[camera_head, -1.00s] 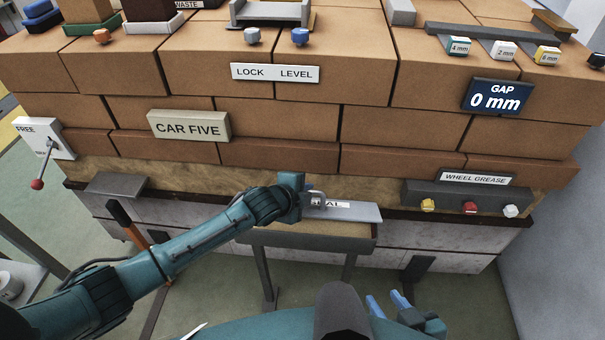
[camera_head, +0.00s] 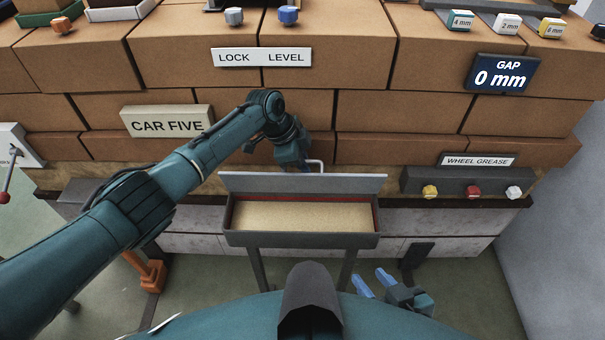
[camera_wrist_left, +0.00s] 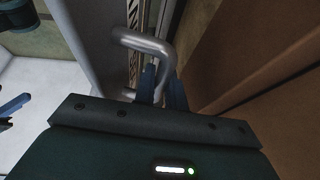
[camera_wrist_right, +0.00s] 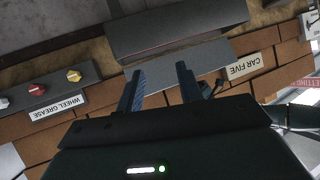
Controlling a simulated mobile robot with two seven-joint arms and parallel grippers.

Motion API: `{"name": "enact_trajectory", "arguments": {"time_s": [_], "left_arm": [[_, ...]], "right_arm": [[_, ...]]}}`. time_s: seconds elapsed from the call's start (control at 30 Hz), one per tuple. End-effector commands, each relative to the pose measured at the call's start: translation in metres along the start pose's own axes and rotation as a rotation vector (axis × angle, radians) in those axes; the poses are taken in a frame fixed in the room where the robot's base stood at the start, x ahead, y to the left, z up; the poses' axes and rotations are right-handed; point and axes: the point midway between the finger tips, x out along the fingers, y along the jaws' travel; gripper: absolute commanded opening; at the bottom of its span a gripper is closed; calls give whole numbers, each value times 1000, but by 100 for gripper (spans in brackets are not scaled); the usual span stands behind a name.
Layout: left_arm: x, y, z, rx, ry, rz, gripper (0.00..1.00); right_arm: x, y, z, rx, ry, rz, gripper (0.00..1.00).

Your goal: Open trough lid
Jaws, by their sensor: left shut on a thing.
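The trough (camera_head: 232,240) stands on legs in front of the brick stack, and pale sand-coloured material with a red line along its back edge shows inside. Its grey lid (camera_head: 345,184) is raised and stands roughly upright along the back edge. My left gripper (camera_head: 305,168) is behind the lid's top edge, shut on the metal lid handle (camera_head: 317,162). In the left wrist view the handle (camera_wrist_left: 145,42) runs between the fingers (camera_wrist_left: 160,88). My right gripper (camera_head: 378,283) is low at the front right, apart from the trough, with its fingers (camera_wrist_right: 160,85) spread and empty.
The brick stack with the CAR FIVE sign (camera_head: 167,121) rises close behind the lid. A panel with yellow, red and white knobs (camera_head: 472,191) is right of the trough. An orange-footed tool (camera_head: 150,273) is at lower left. Floor shows below the trough.

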Motion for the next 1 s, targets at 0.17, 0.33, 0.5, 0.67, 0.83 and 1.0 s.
{"name": "enact_trajectory", "arguments": {"time_s": [0.17,0.33,0.5,0.67,0.83,1.0], "left_arm": [[5,-6,3,1,-1,-5,0],[4,-8,3,1,-2,-6,0],[4,-8,3,1,-3,-6,0],[4,-8,3,2,-4,-6,0],[4,-8,3,2,-4,-7,19],[4,-8,2,2,-3,-5,33]], "right_arm": [[6,0,5,39,20,-3,36],[7,-1,4,47,29,-7,36],[6,-1,4,49,28,-7,36],[6,-1,5,49,28,-7,36],[6,-1,5,48,27,-7,36],[6,-1,6,47,25,-7,36]]}}
